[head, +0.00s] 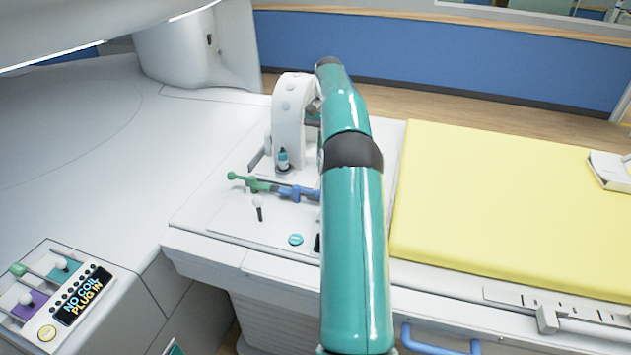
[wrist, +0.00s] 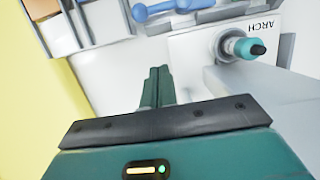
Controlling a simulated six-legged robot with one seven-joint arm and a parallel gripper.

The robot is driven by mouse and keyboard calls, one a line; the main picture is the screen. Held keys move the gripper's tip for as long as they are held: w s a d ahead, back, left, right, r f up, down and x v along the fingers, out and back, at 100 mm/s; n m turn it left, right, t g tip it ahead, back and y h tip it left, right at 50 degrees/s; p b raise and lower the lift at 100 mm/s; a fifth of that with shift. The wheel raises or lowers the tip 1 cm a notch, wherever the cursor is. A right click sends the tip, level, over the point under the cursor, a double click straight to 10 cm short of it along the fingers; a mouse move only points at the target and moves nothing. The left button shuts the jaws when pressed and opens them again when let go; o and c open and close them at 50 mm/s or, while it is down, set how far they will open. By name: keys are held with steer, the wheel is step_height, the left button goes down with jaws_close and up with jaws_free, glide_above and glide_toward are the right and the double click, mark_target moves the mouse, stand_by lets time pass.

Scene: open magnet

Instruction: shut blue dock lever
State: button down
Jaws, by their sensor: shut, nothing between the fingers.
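The blue dock lever (head: 297,192) lies low on the white dock plate in the head view, next to a green lever (head: 250,184). My arm hides its right end there. In the wrist view the blue lever (wrist: 160,9) is at the top edge, with a round knob at its left end, and is partly cut off. My gripper (wrist: 158,72) is shut and empty, its fingertips below the lever in the picture and apart from it. In the head view my gripper is hidden behind my teal arm.
A white arch (head: 290,105) stands behind the levers; a teal plug with a black tip (wrist: 243,48) is right of my fingers. A yellow mattress (head: 500,200) lies to the right. A panel display (head: 83,296) reads "NO COIL PLUG IN".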

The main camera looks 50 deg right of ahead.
steer(key=x, duration=0.8)
steer(key=shift+s+a+f, duration=0.1)
steer(key=shift+a+f, duration=0.05)
steer(key=shift+f, duration=0.2)
steer(key=a, duration=0.1)
steer(key=s+a, duration=0.1)
steer(key=shift+s+a, duration=0.15)
steer(key=shift+a, duration=0.1)
steer(key=shift+s+a, duration=0.2)
steer(key=shift+a, duration=0.35)
